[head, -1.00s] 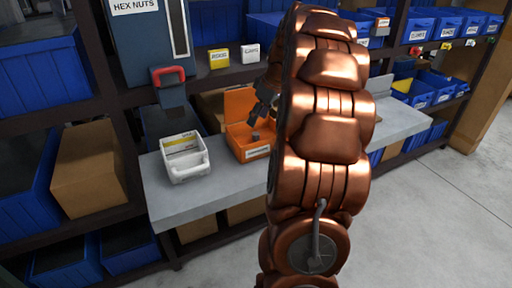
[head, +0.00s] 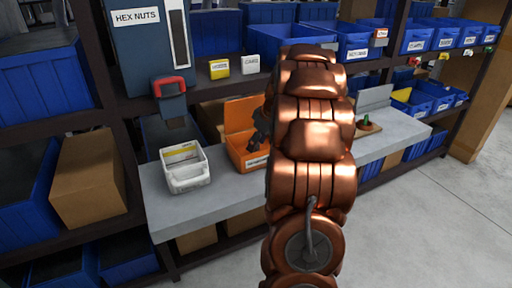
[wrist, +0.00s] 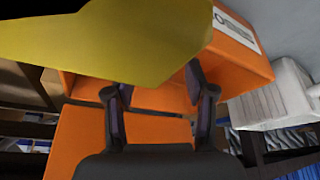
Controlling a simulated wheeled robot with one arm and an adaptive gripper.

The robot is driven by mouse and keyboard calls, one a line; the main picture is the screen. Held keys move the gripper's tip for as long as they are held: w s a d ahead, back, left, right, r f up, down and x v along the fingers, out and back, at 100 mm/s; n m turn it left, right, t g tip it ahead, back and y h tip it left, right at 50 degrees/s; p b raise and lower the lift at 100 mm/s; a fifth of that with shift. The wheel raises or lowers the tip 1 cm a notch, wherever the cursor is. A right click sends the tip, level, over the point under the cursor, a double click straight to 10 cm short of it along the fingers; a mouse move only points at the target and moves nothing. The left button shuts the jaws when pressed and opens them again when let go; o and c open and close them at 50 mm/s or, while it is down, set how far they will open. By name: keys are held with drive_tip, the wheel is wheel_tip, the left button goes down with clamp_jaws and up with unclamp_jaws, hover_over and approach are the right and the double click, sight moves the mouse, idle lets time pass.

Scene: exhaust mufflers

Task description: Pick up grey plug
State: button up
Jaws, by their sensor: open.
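The orange bin (head: 240,158) stands on the grey shelf with a small label on its front. My gripper (head: 254,146) is at the bin's opening, partly hidden by my copper-coloured arm. In the wrist view the two dark fingers of my gripper (wrist: 158,84) stand apart, with the orange bin (wrist: 235,58) beyond them. I cannot make out the grey plug in either current view; my gripper and arm cover part of the bin. A large yellow shape (wrist: 110,40) fills the top of the wrist view, close to the camera; I cannot tell what it is.
A white bin (head: 186,178) stands left of the orange bin on the shelf (head: 222,188). A blue hex-nut dispenser (head: 142,45) with a red-topped part is above. Blue bins (head: 420,38) line the rack at right. A small green and orange item (head: 367,124) sits right of my arm.

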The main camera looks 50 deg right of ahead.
clamp_jaws()
idle(0.4)
drive_tip(key=shift+r, duration=0.15)
